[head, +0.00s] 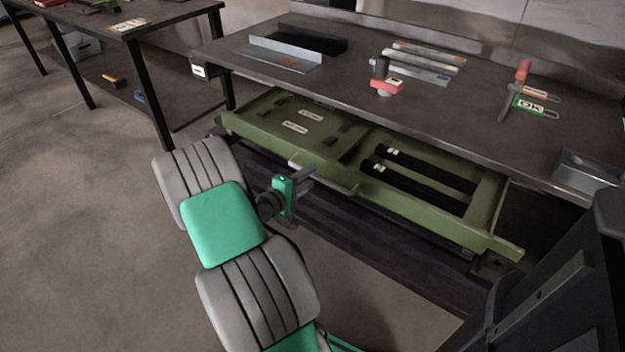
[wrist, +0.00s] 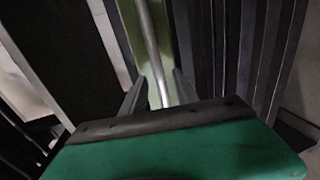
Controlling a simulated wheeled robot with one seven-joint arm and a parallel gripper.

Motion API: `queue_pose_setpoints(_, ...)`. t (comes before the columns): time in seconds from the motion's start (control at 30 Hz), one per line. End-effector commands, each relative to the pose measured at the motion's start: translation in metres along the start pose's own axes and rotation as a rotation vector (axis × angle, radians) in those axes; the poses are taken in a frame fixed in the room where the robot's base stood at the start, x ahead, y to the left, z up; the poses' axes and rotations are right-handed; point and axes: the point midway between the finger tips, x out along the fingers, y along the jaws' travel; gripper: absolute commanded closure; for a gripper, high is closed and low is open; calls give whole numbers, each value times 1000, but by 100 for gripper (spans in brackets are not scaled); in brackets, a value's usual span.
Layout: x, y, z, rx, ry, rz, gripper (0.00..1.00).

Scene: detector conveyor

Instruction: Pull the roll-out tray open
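The roll-out tray (head: 262,118) is olive green and stands partly out from under the workbench, with its inside showing from above. A pale bar handle (head: 338,188) runs along its front; the handle also shows in the wrist view (wrist: 149,35). My gripper (head: 305,174) is at the left part of this handle. In the wrist view its two fingers (wrist: 160,80) stand apart, one on each side of the bar, with a visible gap between them and the bar. The gripper looks open. The tips' exact depth around the bar is hard to tell.
The workbench top (head: 360,65) overhangs the tray. A second table (head: 150,25) stands at the upper left. The floor (head: 70,200) at left is clear.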

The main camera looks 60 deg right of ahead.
Motion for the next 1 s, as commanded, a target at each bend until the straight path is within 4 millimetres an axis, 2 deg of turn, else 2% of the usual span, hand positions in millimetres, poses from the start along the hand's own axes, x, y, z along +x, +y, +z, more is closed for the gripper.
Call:
queue_pose_setpoints(0.1, 20, -1, 1, 2, -3, -1, 64)
queue_pose_setpoints(0.2, 28, -1, 0, 1, -1, 0, 64)
queue_pose_setpoints(0.47, 29, 0, 0, 1, 1, -1, 65)
queue_pose_setpoints(0.9, 29, 0, 0, 1, 1, -2, 100)
queue_pose_setpoints(1.0, 29, 0, 0, 2, 1, -2, 100)
